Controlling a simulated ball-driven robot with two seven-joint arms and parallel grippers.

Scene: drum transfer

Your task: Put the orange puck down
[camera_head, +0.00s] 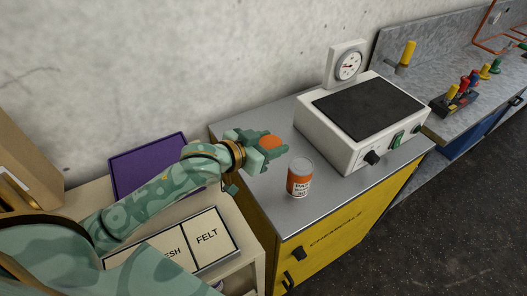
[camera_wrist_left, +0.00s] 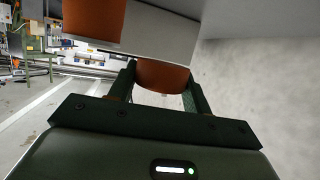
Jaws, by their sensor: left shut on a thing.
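The orange puck (camera_head: 270,142) is held in my left gripper (camera_head: 266,150), over the grey top of the yellow cabinet (camera_head: 322,240). In the left wrist view the orange puck (camera_wrist_left: 160,75) sits between the two dark fingers of the gripper (camera_wrist_left: 159,84), which are shut on it. I cannot tell how far it is above the cabinet top. My right gripper is in neither view.
An orange and white can (camera_head: 300,178) stands upright just right of the gripper. A white device (camera_head: 345,148) with a dark top plate and a gauge (camera_head: 347,66) stand behind it.

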